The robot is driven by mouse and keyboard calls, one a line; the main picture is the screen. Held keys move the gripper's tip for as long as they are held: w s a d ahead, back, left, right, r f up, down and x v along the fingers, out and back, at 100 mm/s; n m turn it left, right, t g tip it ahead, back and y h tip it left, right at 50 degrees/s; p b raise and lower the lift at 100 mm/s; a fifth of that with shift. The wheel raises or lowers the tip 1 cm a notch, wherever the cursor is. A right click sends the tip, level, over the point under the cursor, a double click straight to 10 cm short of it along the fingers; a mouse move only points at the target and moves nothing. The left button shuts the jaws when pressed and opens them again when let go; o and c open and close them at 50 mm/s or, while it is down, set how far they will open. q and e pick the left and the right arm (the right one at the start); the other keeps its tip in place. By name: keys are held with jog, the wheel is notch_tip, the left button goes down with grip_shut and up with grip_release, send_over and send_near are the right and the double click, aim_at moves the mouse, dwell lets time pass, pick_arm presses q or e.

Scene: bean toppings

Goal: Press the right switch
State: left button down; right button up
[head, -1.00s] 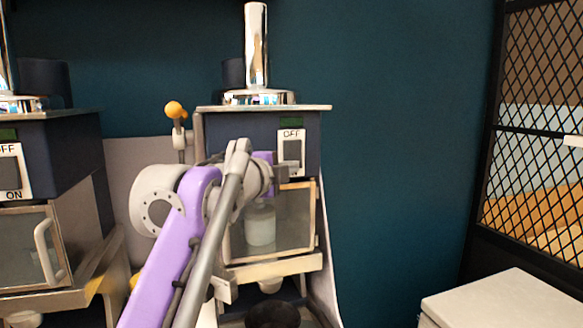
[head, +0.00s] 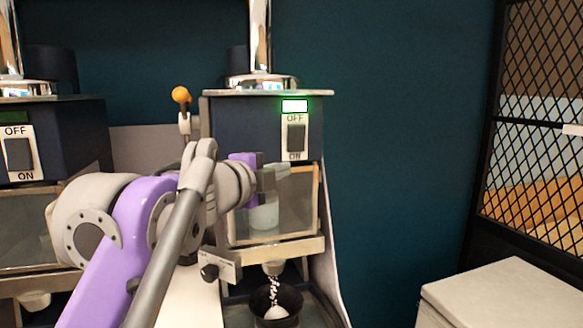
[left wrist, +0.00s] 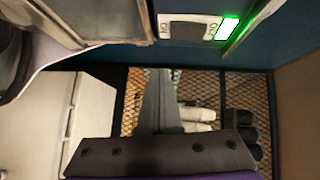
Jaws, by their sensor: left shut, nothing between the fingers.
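The right switch (head: 296,138), a dark rocker on a white OFF/ON plate, is on the front of the right dark-blue machine (head: 240,120). The indicator above it (head: 295,106) glows white with a green rim. The switch (left wrist: 186,30) and lit indicator (left wrist: 227,29) also show in the left wrist view. My left gripper (head: 269,184) is shut and empty, below and left of the switch and apart from it, in front of the machine's glass door. Its fingers (left wrist: 158,100) show in the wrist view. White pieces fall from the spout into a black bowl (head: 290,296). My right gripper is not in view.
Another machine with its own OFF/ON switch (head: 19,154) stands at the left, its indicator dark. An orange-knobbed lever (head: 181,95) is left of the right machine. A pale box (head: 510,290) and a mesh door (head: 535,120) are at the right.

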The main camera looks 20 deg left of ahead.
pick_arm(q)
jog(key=shift+v, duration=1.15)
jog(key=shift+f, duration=0.2)
jog(key=shift+d, duration=0.1)
